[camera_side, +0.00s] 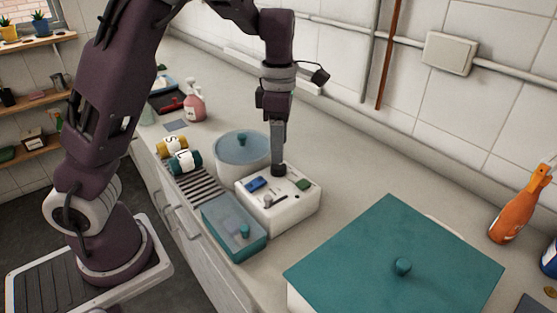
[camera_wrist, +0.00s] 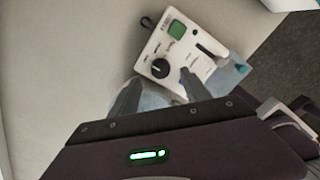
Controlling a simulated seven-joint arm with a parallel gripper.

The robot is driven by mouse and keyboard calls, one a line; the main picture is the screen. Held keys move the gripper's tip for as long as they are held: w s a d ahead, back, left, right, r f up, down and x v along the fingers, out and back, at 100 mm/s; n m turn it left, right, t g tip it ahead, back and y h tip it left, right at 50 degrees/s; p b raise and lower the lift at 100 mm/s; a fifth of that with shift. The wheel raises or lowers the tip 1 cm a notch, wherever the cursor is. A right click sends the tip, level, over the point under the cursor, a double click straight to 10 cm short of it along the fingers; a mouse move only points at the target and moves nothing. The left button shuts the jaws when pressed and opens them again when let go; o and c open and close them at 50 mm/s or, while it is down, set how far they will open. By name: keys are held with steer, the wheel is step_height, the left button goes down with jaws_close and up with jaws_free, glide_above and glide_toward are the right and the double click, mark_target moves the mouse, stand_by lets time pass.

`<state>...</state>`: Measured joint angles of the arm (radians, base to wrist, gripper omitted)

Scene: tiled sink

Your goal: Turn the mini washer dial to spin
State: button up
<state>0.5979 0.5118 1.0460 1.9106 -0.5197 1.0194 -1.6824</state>
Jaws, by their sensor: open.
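I cannot read the labels. My gripper (camera_side: 278,170) points straight down at the far edge of the box. In the wrist view my gripper (camera_wrist: 160,80) is open, one finger on each side of the dial's near side. I cannot tell whether the fingers touch it.
A round lidded tub (camera_side: 240,152) stands behind the box, and a teal lidded container (camera_side: 233,226) is at its left. A large teal-lidded box (camera_side: 395,255) is at front right. The counter toward the wall is clear.

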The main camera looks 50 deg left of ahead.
mark_target(278, 169)
step_height(278, 169, down, 5)
steer(key=shift+f, duration=0.1)
steer(key=shift+c, duration=0.5)
jaws_close()
